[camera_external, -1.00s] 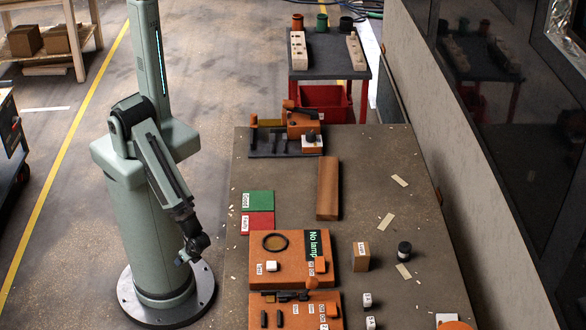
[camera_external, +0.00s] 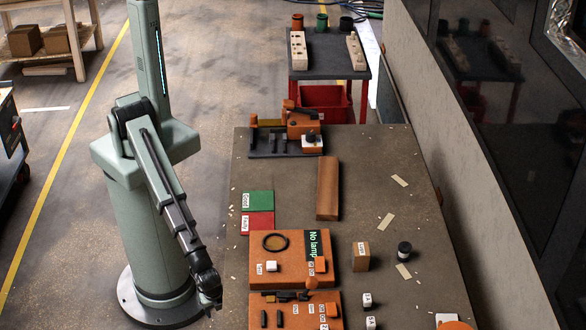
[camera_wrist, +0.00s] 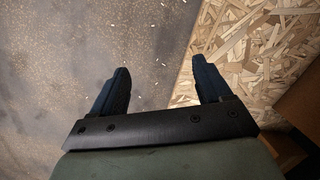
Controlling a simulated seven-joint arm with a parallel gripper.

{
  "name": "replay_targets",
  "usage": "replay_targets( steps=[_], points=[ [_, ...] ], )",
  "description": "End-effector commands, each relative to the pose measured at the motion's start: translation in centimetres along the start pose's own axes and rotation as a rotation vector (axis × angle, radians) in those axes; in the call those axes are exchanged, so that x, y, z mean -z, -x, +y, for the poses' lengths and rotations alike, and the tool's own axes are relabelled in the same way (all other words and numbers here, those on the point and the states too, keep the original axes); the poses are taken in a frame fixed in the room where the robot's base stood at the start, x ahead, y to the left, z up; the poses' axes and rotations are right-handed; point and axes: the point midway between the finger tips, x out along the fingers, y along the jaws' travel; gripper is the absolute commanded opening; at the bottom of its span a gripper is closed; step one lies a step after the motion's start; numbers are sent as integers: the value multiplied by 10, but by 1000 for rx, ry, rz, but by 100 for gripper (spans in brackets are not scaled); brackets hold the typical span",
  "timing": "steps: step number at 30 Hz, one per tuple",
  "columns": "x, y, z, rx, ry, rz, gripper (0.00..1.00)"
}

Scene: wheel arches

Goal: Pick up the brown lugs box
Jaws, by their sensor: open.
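A small brown box (camera_external: 360,256) with a white label stands on the worktable, right of the orange panel with the dark round disc. The label is too small to read, so I cannot confirm that it says lugs. My gripper (camera_external: 213,309) is beside the table's left edge, low in the external view and well left of the box. In the wrist view my gripper (camera_wrist: 164,78) has its two dark fingers apart with nothing between them. The small brown box is not recognisable in the wrist view.
Orange panels (camera_external: 285,278) stand between my gripper and the box. A dark cylinder (camera_external: 404,251) is right of the box. White cubes (camera_external: 367,299) sit in front. A long brown block (camera_external: 328,189) lies behind. The wrist view shows floor and a chipboard surface (camera_wrist: 258,60).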

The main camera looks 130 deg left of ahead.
Motion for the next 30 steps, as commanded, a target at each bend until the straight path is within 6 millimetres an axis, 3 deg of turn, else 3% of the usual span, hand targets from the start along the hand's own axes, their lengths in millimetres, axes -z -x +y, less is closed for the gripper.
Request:
replay_targets(
  steps=[1, 3, 8, 15, 24, 30],
  points=[
    [29, 14, 4, 17, -26, 40, 78],
    [59, 33, 10, 40, -59, 90, 78],
    [124, 85, 26, 97, -140, 204, 78],
    [209, 179, 60, 198, -274, 378, 78],
    [286, 321, 113, 356, -452, 594, 78],
    [317, 418, 148, 470, -558, 722, 78]
  ],
)
